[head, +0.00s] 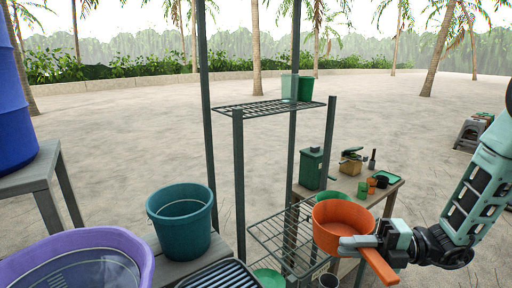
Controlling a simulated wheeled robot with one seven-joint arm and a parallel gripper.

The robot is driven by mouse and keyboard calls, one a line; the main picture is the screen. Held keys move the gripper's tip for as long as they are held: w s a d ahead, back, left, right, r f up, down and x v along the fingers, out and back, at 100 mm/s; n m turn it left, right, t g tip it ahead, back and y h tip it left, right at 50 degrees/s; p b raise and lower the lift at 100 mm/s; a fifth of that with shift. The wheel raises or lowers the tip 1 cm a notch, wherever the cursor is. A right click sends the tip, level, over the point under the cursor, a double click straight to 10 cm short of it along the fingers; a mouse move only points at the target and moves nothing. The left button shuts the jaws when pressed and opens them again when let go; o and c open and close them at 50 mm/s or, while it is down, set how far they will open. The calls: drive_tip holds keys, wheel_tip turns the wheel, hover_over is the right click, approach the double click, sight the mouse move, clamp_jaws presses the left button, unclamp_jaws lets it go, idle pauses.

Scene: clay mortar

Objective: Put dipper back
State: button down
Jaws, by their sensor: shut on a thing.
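The dipper (335,225) is an orange round pan with a straight handle, in the right half of the head view. My gripper (358,243) is shut on it where the handle meets the bowl. The handle sticks out below my gripper toward the bottom of the picture. The bowl looks upright, with its open top up. The dipper appears in front of the right side of a wire rack shelf (267,233); I cannot tell whether it touches the shelf. The inside of the bowl shows no clear contents.
A teal bucket (183,230) stands left of the rack, and a purple basin (128,240) is at the lower left. A wooden table (388,199) with a green canister (311,168) and small cups stands behind. The upper wire shelf (255,109) holds green containers (305,88).

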drive_tip(key=w+d+f+m+t, duration=0.1)
drive_tip(key=f+t, duration=0.1)
drive_tip(key=w+d+f+m+t+h+p, duration=0.1)
drive_tip(key=d+m+t, duration=0.1)
drive_tip(key=t, duration=0.1)
drive_tip(key=w+d+f+m+t+h, duration=0.1)
drive_tip(key=w+d+f+m+t, duration=0.1)
drive_tip(key=shift+f+t, duration=0.35)
drive_tip(key=shift+t, duration=0.05)
drive_tip(key=s+d+f+m+t+h+p, duration=0.1)
drive_tip(key=s+d+f+m+t+h, duration=0.2)
drive_tip(key=d+f+m+t+h, duration=0.4)
drive_tip(key=shift+s+d+f+m+t+h+p, duration=0.3)
drive_tip(key=shift+f+m+t+h, duration=0.8)
drive_tip(key=shift+f+m+h, duration=2.5)
drive_tip(key=shift+a+r+n+h, duration=0.1)
drive_tip(key=shift+r+n+h, duration=0.8)
drive_tip(key=shift+r, duration=0.05)
